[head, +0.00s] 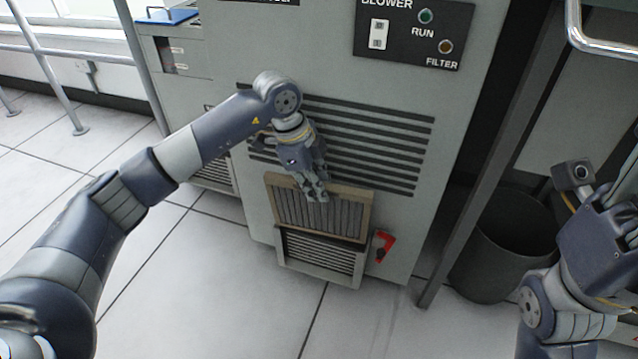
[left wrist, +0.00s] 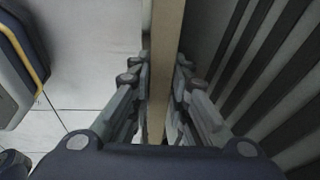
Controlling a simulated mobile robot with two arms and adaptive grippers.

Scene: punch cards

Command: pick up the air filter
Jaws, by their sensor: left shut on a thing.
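The air filter (head: 325,214) is a pleated grey panel in a tan frame. It stands upright and slightly tilted in the picture, in front of the cabinet's lower vent. My left gripper (head: 317,194) reaches down from above and is shut on the filter's top edge. In the left wrist view the tan frame edge (left wrist: 166,60) runs between the two fingers (left wrist: 160,90), which press it from both sides. Whether the filter touches the cabinet is unclear. My right gripper (head: 622,185) is at the right edge, partly cut off, so its fingers are not clear.
The grey cabinet (head: 300,50) has a slatted vent (head: 370,140) behind my left gripper. A lower louvred opening (head: 318,256) is below the filter, with a red latch (head: 385,243) beside it. A dark bin (head: 500,250) stands right, past a metal post. Tiled floor at left is clear.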

